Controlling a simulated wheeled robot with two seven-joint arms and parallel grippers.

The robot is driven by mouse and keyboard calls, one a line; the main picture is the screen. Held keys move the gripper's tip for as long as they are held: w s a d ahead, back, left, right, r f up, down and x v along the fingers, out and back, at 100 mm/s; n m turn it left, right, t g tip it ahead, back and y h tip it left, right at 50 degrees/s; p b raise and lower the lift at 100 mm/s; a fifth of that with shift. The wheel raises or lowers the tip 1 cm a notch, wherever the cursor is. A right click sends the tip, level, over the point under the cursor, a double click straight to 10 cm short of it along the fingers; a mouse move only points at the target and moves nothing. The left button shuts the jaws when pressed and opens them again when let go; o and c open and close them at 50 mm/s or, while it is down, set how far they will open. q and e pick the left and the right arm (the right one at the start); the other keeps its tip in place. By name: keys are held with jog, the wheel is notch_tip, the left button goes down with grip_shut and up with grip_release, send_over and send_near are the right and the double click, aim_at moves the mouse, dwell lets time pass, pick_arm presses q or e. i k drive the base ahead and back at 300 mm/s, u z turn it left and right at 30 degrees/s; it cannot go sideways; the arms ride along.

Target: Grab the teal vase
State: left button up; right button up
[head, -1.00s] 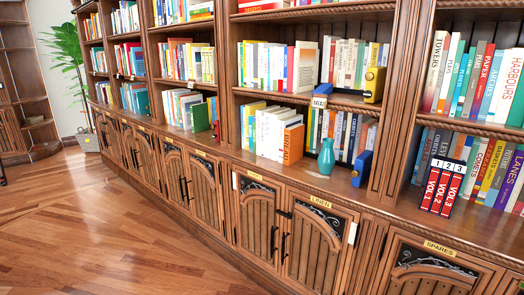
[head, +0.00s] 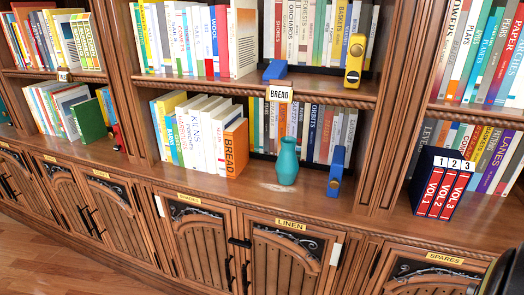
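The teal vase (head: 287,162) stands upright on the lower open shelf ledge, in front of a row of books. It is just left of a blue object (head: 336,172) with a round knob, and right of an orange book (head: 236,148). The vase is fully visible and nothing touches it in view. Neither of my grippers shows in the head view. A dark shape at the bottom right corner is too cropped to identify.
A boxed set of red volumes (head: 441,184) is to the right. Ledge space in front of the vase is clear. Cabinet doors with a "LINEN" label (head: 291,225) lie below.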

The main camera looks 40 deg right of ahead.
aim_at(287, 166)
jog(key=z, duration=0.75)
jog(key=i, duration=1.25)
jog(key=z, duration=1.1)
